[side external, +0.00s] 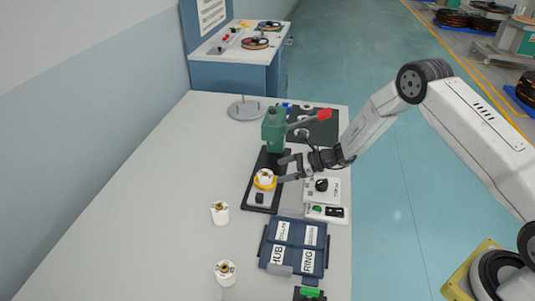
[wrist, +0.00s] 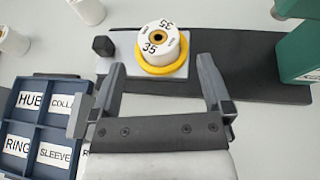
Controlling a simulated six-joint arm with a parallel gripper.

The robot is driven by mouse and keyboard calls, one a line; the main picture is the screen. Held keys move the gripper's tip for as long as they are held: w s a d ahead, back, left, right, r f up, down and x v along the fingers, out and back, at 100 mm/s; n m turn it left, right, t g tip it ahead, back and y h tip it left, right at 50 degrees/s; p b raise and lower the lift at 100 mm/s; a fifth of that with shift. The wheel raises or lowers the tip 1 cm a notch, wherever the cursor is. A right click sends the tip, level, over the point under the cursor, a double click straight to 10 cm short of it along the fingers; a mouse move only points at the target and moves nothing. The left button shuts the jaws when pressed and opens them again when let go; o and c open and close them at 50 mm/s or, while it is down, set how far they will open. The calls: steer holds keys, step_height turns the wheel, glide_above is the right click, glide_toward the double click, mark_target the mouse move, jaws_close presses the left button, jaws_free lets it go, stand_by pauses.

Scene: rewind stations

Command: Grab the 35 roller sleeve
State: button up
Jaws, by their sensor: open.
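The 35 roller sleeve is a white cylinder (wrist: 159,45) with "35" printed on its top and a brass-coloured centre. It stands upright in a yellow ring (wrist: 163,69) on the black fixture plate (wrist: 255,88). The sleeve also shows in the side external view (side external: 265,175). My gripper (side external: 282,170) is open and empty just to the right of the sleeve in that view. In the wrist view its two fingers (wrist: 162,64) point toward the sleeve, one on each side, with a gap to it.
A green press head (side external: 274,130) rises at the plate's far end. A black knob (wrist: 103,46) sits beside the sleeve. A blue labelled tray (side external: 293,247) lies nearer on the table. Two other white rollers (side external: 220,214) (side external: 225,272) stand to the left. The table's left side is clear.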

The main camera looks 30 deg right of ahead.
mark_target(268, 174)
steer(key=shift+x, duration=2.5)
jaws_close()
steer(key=shift+r, duration=0.1)
steer(key=shift+r, duration=0.7)
steer(key=s+d+r, duration=0.1)
steer(key=s+r, duration=1)
steer(key=s, duration=0.3)
steer(key=shift+d+r, duration=0.2)
steer(key=shift+d, duration=0.1)
